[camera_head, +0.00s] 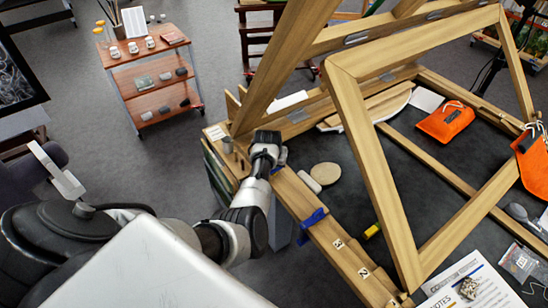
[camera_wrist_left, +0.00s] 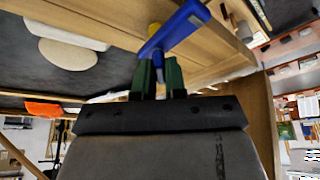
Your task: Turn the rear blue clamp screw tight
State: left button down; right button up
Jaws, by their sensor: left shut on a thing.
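The rear blue clamp (camera_wrist_left: 180,27) sits on the edge of the wooden frame in the left wrist view. Its T-shaped blue body reaches down between the green fingers of my left gripper (camera_wrist_left: 159,73), which is shut on its screw. The screw end is mostly hidden by the fingers. In the head view my left gripper (camera_head: 267,148) is at the rear left corner of the wooden frame, and only a sliver of the rear blue clamp (camera_head: 282,156) shows beside it. A second blue clamp (camera_head: 311,222) is nearer me on the same beam. My right gripper is not in view.
A wooden easel-like frame (camera_head: 371,160) slants up over the dark bench top. On the bench lie a round tan pad (camera_head: 325,173), orange pouches (camera_head: 445,122) and a yellow item (camera_head: 371,231). A wheeled shelf cart (camera_head: 152,84) stands at the back left.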

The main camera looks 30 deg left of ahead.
pick_arm(q)
jog(key=m, duration=0.1)
jog(key=m+h, duration=0.1)
jog(key=shift+a+r+m, duration=0.15)
jog(key=shift+a+m, duration=0.05)
jog(key=shift+m, duration=0.2)
jog(key=shift+w+m+h, duration=0.1)
jog(key=shift+m+h, duration=0.5)
jog(key=shift+m, duration=1)
jog(key=c, duration=1.2)
grip_release()
jog(key=b+v, duration=0.1)
jog(key=v, duration=0.9)
jog(key=shift+s+a+r+b, duration=0.1)
jog(key=shift+s+r+b, duration=0.15)
jog(key=shift+r+b, duration=0.05)
